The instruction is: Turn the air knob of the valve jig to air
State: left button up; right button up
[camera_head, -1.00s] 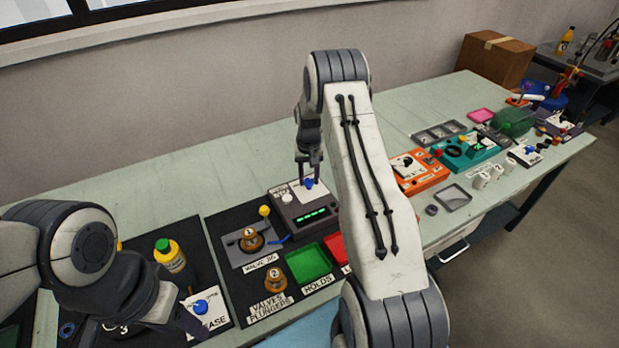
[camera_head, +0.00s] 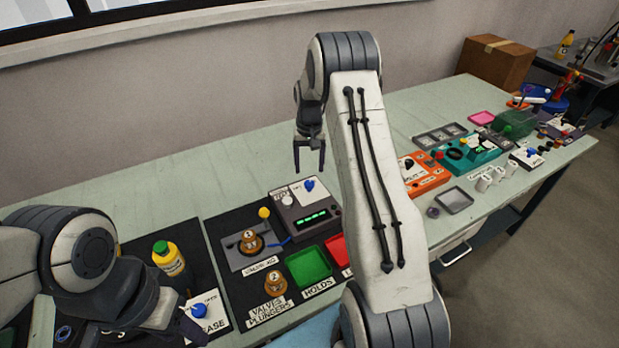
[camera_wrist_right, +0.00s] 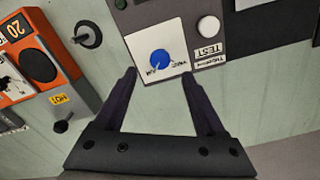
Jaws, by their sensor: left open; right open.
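The valve jig (camera_head: 247,250) stands on a black mat, with a yellow-knobbed lever and a brass part on it. Beside it is a dark box (camera_head: 313,226) with a green display. The box's white plate carries the blue air knob (camera_head: 309,184), also in the right wrist view (camera_wrist_right: 160,58) beside small VAC and AIR lettering. I cannot tell for certain which word it points to. My right gripper (camera_head: 309,173) is open and empty, raised above and behind the knob. Its spread fingers show in the right wrist view (camera_wrist_right: 159,73). My left gripper (camera_head: 192,332) is low at the left, partly hidden by its arm.
A green tray (camera_head: 308,267) and a partly hidden red tray lie in front of the box. A yellow bottle (camera_head: 168,258) and another blue knob (camera_head: 198,311) are at left. An orange device (camera_head: 425,176) stands right of my right arm. The table behind the box is clear.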

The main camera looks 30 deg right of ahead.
aim_at(310, 183)
jog(key=shift+r, duration=2.15)
